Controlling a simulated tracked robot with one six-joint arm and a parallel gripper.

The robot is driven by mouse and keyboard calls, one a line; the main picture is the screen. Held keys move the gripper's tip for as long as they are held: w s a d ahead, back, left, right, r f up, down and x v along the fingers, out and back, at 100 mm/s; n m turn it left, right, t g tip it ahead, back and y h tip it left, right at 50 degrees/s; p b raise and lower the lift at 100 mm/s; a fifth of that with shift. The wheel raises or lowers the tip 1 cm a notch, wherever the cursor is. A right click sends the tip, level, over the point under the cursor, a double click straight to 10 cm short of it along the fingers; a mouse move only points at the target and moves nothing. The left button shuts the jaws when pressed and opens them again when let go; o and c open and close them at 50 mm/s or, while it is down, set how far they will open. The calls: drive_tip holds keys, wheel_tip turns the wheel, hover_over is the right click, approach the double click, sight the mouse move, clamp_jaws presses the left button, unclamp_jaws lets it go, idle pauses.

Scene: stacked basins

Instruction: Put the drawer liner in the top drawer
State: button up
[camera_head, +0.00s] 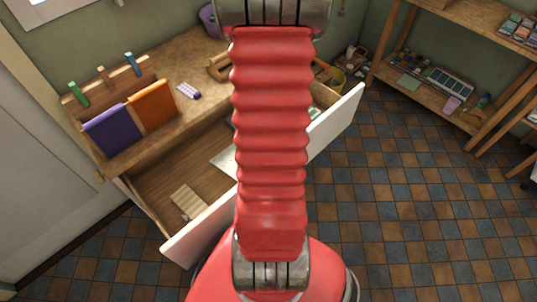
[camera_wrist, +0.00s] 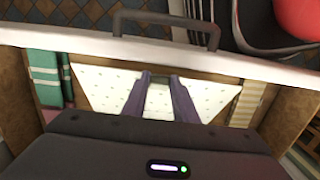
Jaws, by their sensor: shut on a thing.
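The drawer liner (camera_wrist: 205,95) is a pale sheet with small dots. In the wrist view it spans the middle of the open drawer, behind the drawer's white front (camera_wrist: 75,40). A corner of the liner (camera_head: 226,160) shows left of my arm in the head view. My gripper (camera_wrist: 160,80) is shut on the liner, with its fingers pointing toward the drawer front. I cannot tell whether the liner touches the drawer floor. The open drawer (camera_head: 150,180) lies under the wooden worktop; my red arm hides its middle and my gripper in the head view.
A cream slatted thing (camera_head: 188,201) lies at the drawer's left end. Green things (camera_wrist: 45,75) fill the other end in the wrist view. The worktop (camera_head: 185,125) holds purple and orange cloths (camera_head: 153,104) on a rack. Open tiled floor (camera_head: 400,200) lies to the right.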

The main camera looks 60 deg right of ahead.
drive_tip(key=shift+f, duration=0.9)
drive_tip(key=shift+f, duration=0.15)
drive_tip(key=shift+f, duration=1.95)
drive_tip(key=o, duration=1)
drive_tip(key=shift+w+d+r, duration=0.1)
drive_tip(key=shift+w+r, duration=0.05)
drive_tip(key=shift+r, duration=2.9)
drive_tip(key=shift+w+r, duration=0.15)
drive_tip(key=shift+r, duration=2.85)
